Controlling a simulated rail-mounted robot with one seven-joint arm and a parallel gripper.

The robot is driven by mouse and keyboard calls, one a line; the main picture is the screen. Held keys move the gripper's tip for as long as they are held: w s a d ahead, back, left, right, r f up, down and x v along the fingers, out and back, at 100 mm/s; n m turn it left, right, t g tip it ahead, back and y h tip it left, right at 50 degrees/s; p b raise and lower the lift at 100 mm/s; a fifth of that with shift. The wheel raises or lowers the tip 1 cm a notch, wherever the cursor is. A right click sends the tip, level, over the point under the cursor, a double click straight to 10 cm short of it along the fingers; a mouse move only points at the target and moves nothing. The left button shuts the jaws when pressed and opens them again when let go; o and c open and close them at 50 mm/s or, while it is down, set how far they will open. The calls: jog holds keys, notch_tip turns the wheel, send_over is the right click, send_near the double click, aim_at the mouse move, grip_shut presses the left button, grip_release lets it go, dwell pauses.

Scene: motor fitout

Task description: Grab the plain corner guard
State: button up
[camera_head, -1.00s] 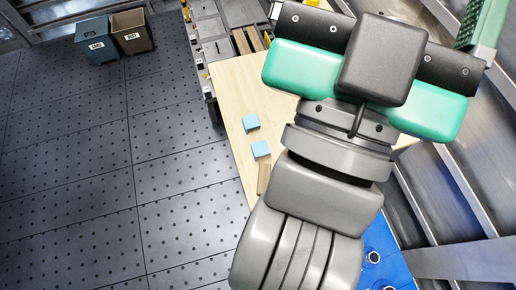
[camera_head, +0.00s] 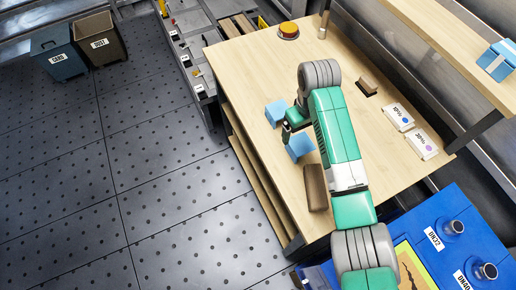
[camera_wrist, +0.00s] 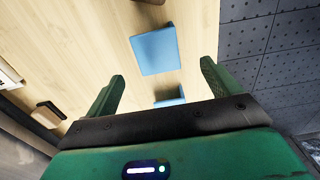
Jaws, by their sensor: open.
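Two light blue pieces that look like corner guards lie on the wooden table. One is farther back (camera_head: 276,112) and one nearer (camera_head: 300,147); I see no markings on either. In the wrist view the nearer piece (camera_wrist: 156,50) lies whole beyond the fingertips, and the farther piece (camera_wrist: 170,97) shows partly between the fingers, cut off by the gripper body. My gripper (camera_wrist: 160,82) is open, its two green fingers wide apart and empty. In the head view it hangs low beside the two blue pieces, partly hidden by my arm.
A blue box with a white band (camera_head: 497,60) sits on the right shelf. Bins stand far left.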

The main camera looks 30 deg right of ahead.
aim_at(300, 141)
jog(key=shift+s, duration=0.1)
jog(key=shift+s+d+f, duration=0.1)
jog(key=shift+f, duration=0.15)
notch_tip(300, 141, down, 2)
jog(key=shift+f+b, duration=0.1)
jog(key=shift+b, duration=0.25)
jog(key=f, duration=0.1)
jog(key=f+b, duration=0.1)
jog(key=f, duration=0.1)
jog(key=f+b, duration=0.1)
jog(key=f, duration=0.1)
jog(key=shift+w+d+f, duration=0.1)
jog(key=shift+w+d, duration=0.05)
jog(key=shift+w, duration=0.25)
jog(key=c, duration=1.1)
